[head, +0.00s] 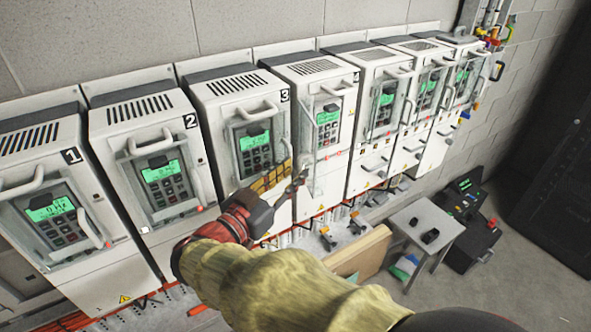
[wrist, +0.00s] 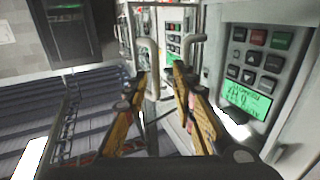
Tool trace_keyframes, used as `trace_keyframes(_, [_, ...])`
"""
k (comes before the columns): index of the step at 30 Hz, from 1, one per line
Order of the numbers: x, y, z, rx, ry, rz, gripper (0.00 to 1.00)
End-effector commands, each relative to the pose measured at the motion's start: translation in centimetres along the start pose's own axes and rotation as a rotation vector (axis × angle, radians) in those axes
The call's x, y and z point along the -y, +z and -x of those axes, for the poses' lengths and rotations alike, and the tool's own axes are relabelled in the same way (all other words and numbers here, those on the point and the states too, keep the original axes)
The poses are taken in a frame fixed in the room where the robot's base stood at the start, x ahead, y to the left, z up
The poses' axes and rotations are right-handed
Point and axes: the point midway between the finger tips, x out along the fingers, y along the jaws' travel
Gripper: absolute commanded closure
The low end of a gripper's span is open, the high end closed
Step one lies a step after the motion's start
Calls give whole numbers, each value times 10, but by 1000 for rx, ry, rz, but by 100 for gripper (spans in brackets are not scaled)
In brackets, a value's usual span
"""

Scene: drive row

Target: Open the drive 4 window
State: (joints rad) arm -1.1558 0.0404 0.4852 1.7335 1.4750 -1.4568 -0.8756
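Drive 4 (head: 328,150) is a white cabinet with the number 4 at its upper right. Its clear window (head: 327,117) covers a green display and keypad, and has a pale handle (head: 331,92) at the top. I cannot tell whether the window stands slightly ajar. My gripper (head: 293,168), with yellow finger pads, is in front of the lower part of drives 3 and 4, below and left of that window. In the wrist view my gripper (wrist: 160,78) has its fingers apart, with a pale bar (wrist: 150,62) showing beyond and between them. Contact with it is unclear.
Drive 3 (head: 238,95), drive 2 (head: 140,115) and drive 1 (head: 38,145) stand close on the left; several more drives continue right. A keypad panel (wrist: 258,65) is close beside my fingers. A small table (head: 425,222) and a dark toolbox (head: 470,235) stand lower right.

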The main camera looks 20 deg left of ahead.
Motion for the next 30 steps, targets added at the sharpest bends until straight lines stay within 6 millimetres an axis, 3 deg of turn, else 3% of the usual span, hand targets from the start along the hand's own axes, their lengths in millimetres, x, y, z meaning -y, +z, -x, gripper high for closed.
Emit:
trace_keyframes(9, [1, 0, 66, 0, -4, 0, 74])
trace_keyframes(15, [1, 0, 92, 0, -2, 0, 74])
trace_keyframes(30, [0, 0, 100, -1, 0, -1, 74])
